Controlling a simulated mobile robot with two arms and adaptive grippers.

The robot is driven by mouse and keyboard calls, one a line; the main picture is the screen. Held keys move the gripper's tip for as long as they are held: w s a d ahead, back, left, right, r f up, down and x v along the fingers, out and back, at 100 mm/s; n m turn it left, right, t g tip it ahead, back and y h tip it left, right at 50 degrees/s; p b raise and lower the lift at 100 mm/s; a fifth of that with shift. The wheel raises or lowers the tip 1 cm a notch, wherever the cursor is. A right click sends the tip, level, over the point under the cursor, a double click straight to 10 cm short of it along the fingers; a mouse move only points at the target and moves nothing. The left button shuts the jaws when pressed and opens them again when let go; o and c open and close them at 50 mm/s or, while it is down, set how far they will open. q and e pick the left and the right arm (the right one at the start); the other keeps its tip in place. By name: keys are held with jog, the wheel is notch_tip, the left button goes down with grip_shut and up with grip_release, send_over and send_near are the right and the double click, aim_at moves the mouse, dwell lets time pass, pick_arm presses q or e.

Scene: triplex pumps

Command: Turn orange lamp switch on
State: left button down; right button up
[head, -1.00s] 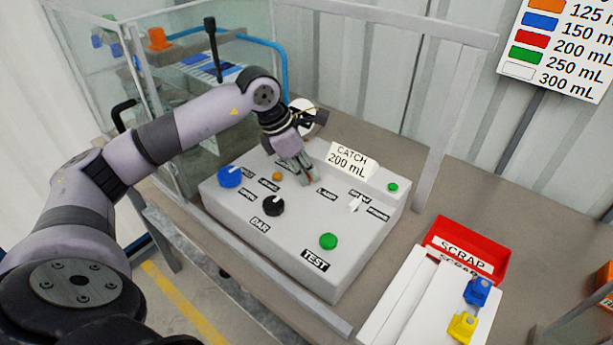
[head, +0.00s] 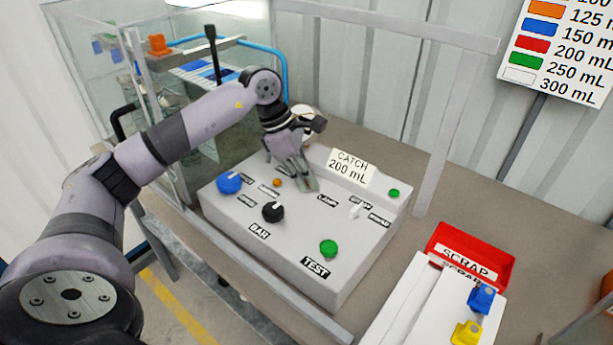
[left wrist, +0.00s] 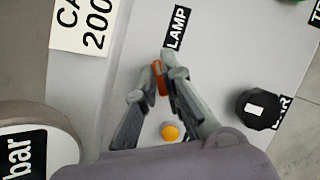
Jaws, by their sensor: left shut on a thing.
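The orange lamp switch (left wrist: 160,78) shows in the left wrist view between my left gripper's fingertips, beside the LAMP label (left wrist: 177,28). My left gripper (head: 305,187) is over the grey control panel (head: 285,240), with its fingertips down at the switch. In the left wrist view the left gripper (left wrist: 164,76) is shut on the switch. In the head view the fingers hide the switch. Whether it is on or off cannot be told. My right gripper is not in view.
The panel also carries a blue knob (head: 229,182), a black BAR knob (head: 273,212), a small orange dome (head: 277,182), a white switch (head: 355,211) and a green TEST button (head: 328,248). A red SCRAP bin (head: 470,254) stands at the right.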

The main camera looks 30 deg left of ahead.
pick_arm(q)
jog(key=c, duration=1.7)
grip_release()
jog(key=shift+r, duration=0.1)
jog(key=v, duration=1.2)
